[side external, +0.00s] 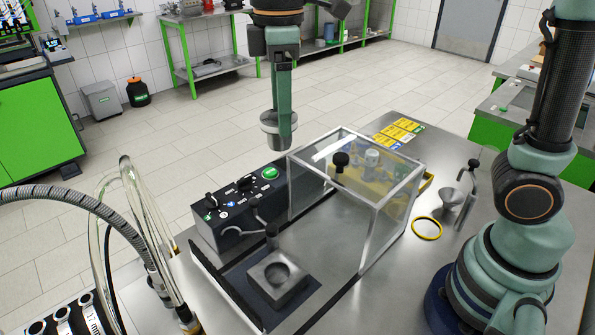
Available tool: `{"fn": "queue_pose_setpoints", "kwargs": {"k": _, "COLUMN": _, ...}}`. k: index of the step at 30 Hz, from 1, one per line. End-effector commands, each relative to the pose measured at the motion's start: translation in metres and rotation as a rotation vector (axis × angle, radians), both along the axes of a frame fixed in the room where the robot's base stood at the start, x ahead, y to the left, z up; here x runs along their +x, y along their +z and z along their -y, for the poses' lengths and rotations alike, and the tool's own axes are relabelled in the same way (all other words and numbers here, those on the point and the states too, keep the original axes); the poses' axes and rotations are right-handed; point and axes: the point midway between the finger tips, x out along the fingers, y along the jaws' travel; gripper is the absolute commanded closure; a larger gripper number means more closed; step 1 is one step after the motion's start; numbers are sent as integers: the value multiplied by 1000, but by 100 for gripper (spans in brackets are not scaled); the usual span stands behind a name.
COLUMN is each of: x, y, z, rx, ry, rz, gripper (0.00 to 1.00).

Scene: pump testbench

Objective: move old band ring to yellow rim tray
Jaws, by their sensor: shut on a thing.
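My gripper (282,138) hangs high above the far edge of the bench, over the black control box. It is shut on a pale grey, round, ring-like piece (271,124), which may be the old band ring; the finger covers part of it. A tray with a yellow rim (426,182) stands behind the clear box, to the right of my gripper and lower. It is seen mostly through the clear walls, with small grey parts inside. A separate yellow ring (426,228) lies flat on the bench, right of the clear box.
The clear box (384,235) with a black knob stands mid-bench, between the front area and the tray. A black control box (240,208) and a metal block with a round recess (278,278) are left. A funnel stand (455,198) is at right. Yellow cards (398,130) lie behind.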

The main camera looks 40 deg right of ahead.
Motion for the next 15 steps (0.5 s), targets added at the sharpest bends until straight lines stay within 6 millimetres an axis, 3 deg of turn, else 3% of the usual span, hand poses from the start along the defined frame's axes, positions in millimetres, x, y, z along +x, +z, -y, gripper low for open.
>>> {"fn": "queue_pose_setpoints", "kwargs": {"k": 7, "x": 44, "y": 1, "z": 99, "rx": 0, "ry": -237, "rz": 0, "gripper": 100}}
{"fn": "queue_pose_setpoints", "kwargs": {"k": 15, "x": 58, "y": 1, "z": 219, "rx": 0, "ry": -487, "rz": 0, "gripper": 100}}
